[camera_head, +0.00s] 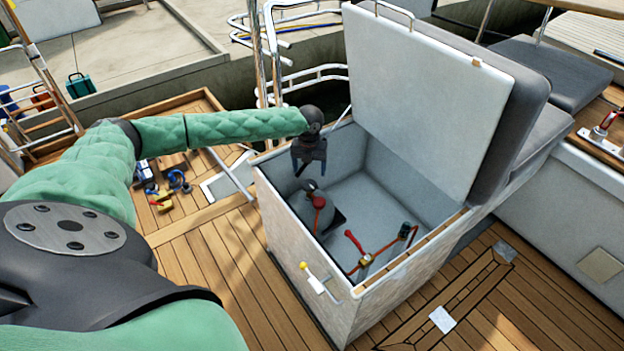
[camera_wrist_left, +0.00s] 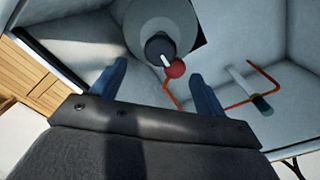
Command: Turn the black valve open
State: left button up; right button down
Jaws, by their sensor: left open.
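The black valve (camera_head: 310,185) is a dark round knob on top of a grey cylinder (camera_head: 300,212) inside the open locker. In the left wrist view the black valve (camera_wrist_left: 160,46) carries a white mark. A red round part (camera_head: 319,201) sits beside it, with an orange hose leading away; it also shows in the left wrist view (camera_wrist_left: 176,69). My left gripper (camera_head: 309,168) hangs above the valve, fingers pointing down into the locker. Its blue-grey fingers (camera_wrist_left: 157,76) are open and apart, with nothing between them. The valve appears beyond the fingertips, not touched. My right gripper is not visible.
The locker's walls (camera_head: 300,262) surround the cylinder, and its raised lid (camera_head: 425,95) stands behind to the right. A red-handled lever (camera_head: 355,241) sits on the hose near the locker's front. Wooden deck (camera_head: 215,275) lies left of the locker, with coloured gear (camera_head: 165,190) farther back.

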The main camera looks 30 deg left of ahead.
aim_at(309, 184)
pick_arm(q)
jog(key=shift+f, duration=3.6)
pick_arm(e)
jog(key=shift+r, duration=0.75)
pick_arm(q)
jog(key=shift+c, duration=0.2)
jog(key=c, duration=0.9)
jog(key=shift+p, duration=0.3)
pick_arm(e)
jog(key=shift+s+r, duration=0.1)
